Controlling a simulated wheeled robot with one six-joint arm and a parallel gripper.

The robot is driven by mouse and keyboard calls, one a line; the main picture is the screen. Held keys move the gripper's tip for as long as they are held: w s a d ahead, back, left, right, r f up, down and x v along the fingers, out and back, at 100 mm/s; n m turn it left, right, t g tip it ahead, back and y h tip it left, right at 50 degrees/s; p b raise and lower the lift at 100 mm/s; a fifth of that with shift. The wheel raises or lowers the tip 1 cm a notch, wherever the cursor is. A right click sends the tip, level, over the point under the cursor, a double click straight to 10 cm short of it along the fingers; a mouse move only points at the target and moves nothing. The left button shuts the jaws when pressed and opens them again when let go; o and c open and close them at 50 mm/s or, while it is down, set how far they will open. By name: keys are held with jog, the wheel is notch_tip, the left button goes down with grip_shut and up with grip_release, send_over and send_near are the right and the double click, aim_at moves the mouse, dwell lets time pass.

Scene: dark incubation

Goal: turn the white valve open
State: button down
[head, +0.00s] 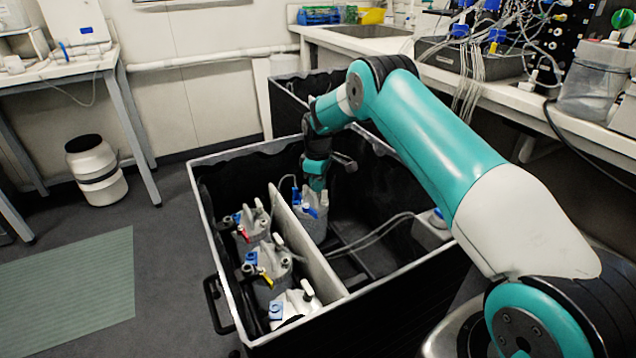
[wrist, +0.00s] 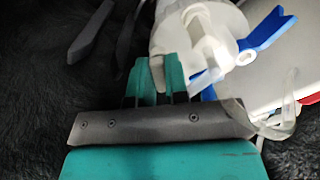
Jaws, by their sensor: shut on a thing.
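My gripper (head: 315,184) reaches down into the black bin, over a pale jug (head: 312,218) with blue and white fittings on top. In the wrist view my gripper (wrist: 157,75) has its teal fingers close together against white plastic, shut on the white valve (wrist: 207,48). A blue lever (wrist: 265,32) sticks out just right of the valve. The exact contact between the fingers and the valve is partly hidden, and I cannot tell how far the valve is turned.
The black bin (head: 205,205) has a pale divider (head: 305,240). Several jugs with red, yellow and blue fittings stand left of it, close to my gripper. Grey tubes (head: 370,235) run through the right side. A bench (head: 540,100) with cables stands behind right.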

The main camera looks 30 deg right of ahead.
jog(key=n, duration=0.5)
jog(key=shift+w+n, duration=0.1)
jog(key=shift+n, duration=2.3)
jog(key=c, duration=1.4)
grip_release()
jog(key=shift+r, duration=0.15)
notch_tip(320, 180, up, 17)
jog(key=shift+p, duration=0.45)
